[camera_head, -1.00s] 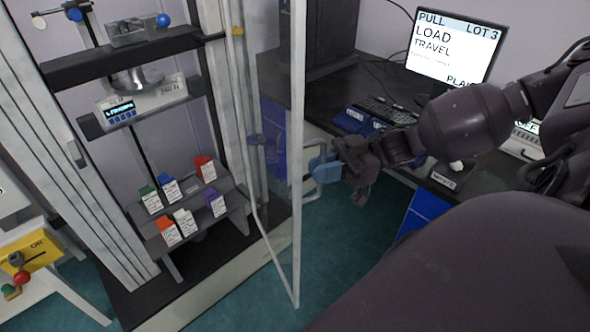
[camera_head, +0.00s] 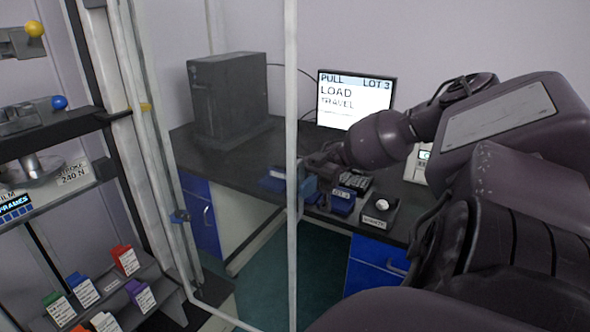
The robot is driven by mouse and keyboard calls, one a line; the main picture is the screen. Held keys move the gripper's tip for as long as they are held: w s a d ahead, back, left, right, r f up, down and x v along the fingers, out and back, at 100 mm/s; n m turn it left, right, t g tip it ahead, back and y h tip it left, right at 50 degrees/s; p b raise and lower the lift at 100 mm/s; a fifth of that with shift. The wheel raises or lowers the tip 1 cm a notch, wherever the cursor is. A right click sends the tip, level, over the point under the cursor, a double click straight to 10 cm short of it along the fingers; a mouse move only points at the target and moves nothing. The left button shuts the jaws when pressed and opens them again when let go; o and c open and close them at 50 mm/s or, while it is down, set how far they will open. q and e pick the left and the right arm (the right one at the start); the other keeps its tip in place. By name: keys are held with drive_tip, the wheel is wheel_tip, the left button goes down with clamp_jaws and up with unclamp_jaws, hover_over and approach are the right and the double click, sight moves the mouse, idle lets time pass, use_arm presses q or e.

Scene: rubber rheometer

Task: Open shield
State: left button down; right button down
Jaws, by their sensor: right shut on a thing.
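The shield (camera_head: 291,120) is a clear panel in a pale frame. It stands swung out from the left machine's frame, with a gap between its free edge and the machine. My left gripper is not in view.
The testing machine (camera_head: 60,135) stands at left, with colored sample boxes (camera_head: 125,260) on a stepped rack. Behind the shield are a dark bench (camera_head: 240,160), a black computer case (camera_head: 230,98) and a monitor (camera_head: 355,97). Teal floor (camera_head: 270,270) shows below.

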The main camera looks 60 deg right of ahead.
drive_tip(key=shift+w+d, duration=0.1)
drive_tip(key=shift+d, duration=0.2)
drive_tip(key=c, duration=1.2)
unclamp_jaws()
drive_tip(key=shift+w, duration=0.1)
drive_tip(key=d+b, duration=0.2)
drive_tip(key=d, duration=0.8)
drive_tip(key=shift+d, duration=0.4)
drive_tip(key=shift+r, duration=0.1)
